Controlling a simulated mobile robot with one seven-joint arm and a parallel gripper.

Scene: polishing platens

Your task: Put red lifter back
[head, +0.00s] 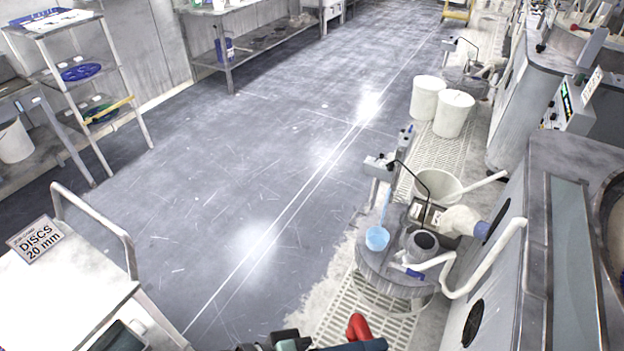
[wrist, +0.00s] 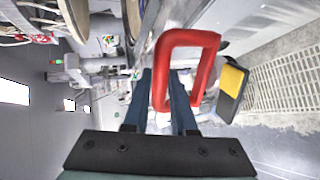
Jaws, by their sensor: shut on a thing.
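The red lifter (wrist: 205,75) shows in the wrist view as a thick red loop with squared corners. My gripper (wrist: 163,78), with two dark blue fingers, is shut on one side bar of the loop. The rest of the loop stands out to the right of the fingers. In the head view a bent red piece of the lifter (head: 358,327) shows at the bottom edge, beside the dark top of my gripper (head: 352,346). The lower part of the lifter is out of frame there. I cannot make out a storage place for it.
A white table (head: 60,300) with a "DISCS 20 mm" card (head: 40,238) stands at lower left. A round-topped stand (head: 372,262) with a light blue cup (head: 377,238) is at right, beside grey machines. White buckets (head: 453,114) stand beyond. The middle floor is clear.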

